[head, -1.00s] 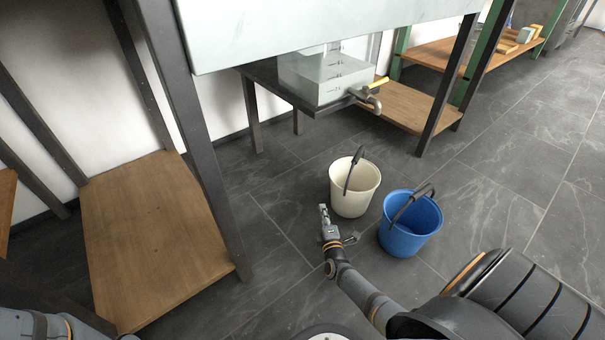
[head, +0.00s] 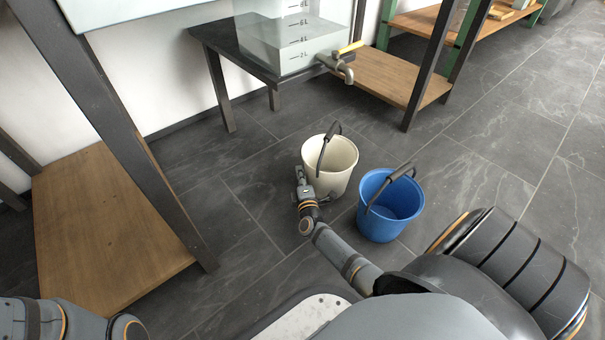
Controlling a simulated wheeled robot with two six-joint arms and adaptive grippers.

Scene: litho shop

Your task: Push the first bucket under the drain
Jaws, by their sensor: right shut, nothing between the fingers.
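A cream bucket (head: 338,177) with a dark handle stands upright on the floor in the middle of the head view. A blue bucket (head: 389,218) with a dark handle stands upright just to its right and nearer to me. The drain is a metal tap (head: 343,70) with a yellow lever on a clear graduated tank (head: 288,47). The tap overhangs the floor behind the cream bucket. My right gripper (head: 301,176) is shut and empty, at the left side of the cream bucket. I cannot tell whether it touches the bucket. My left gripper is out of the picture; only my left arm shows.
The tank sits on a dark low table (head: 236,52) with legs reaching the floor. A wooden shelf (head: 105,225) stands at left and another wooden shelf (head: 397,72) at back right. The tiled floor (head: 500,140) to the right is clear.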

